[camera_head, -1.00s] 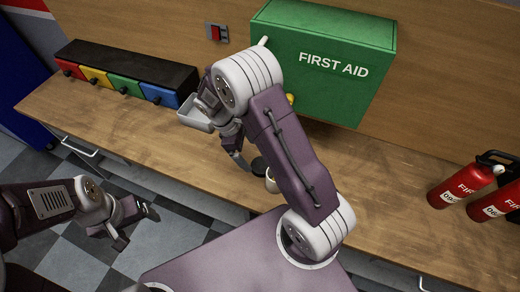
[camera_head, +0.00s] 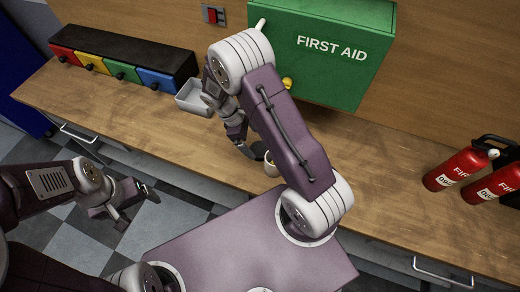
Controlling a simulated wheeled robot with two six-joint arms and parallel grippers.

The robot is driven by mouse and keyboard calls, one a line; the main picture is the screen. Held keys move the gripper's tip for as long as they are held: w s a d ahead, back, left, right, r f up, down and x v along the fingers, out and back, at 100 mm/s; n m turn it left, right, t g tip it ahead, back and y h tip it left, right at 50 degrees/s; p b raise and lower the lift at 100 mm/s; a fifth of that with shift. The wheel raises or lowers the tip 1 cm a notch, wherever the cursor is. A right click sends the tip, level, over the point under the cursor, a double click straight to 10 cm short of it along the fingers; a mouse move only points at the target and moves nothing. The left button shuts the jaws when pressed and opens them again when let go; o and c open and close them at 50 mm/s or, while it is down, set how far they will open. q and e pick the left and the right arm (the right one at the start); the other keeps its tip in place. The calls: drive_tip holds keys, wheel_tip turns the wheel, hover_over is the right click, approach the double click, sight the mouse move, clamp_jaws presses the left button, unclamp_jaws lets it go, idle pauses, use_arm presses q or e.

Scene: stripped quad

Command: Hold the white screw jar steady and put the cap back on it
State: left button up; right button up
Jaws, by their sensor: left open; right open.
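A small white jar (camera_head: 271,170) stands on the wooden counter near its front edge, partly hidden by my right arm. Its top shows dark with a small yellowish patch. I cannot make out a separate cap. My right gripper (camera_head: 250,146) is open and reaches down over the counter just behind and left of the jar. I cannot tell whether its fingers touch anything. My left gripper (camera_head: 143,196) is open and empty, over the floor in front of the counter, well left of the jar.
A light grey tray (camera_head: 190,101) sits behind my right gripper. Coloured drawers (camera_head: 105,68) stand at the back left. A green first aid box (camera_head: 325,55) is on the wall. Red fire extinguishers (camera_head: 458,170) stand at the right. The counter (camera_head: 400,190) between is clear.

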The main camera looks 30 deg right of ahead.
sight(259, 149)
drive_tip(key=shift+s+d+f, duration=0.15)
drive_tip(key=shift+f, duration=0.1)
drive_tip(key=p+x, duration=0.1)
drive_tip(key=x, duration=0.3)
drive_tip(key=shift+d+f, duration=0.1)
drive_tip(key=shift+f, duration=0.2)
drive_tip(key=shift+c, duration=0.3)
drive_tip(key=c, duration=1.3)
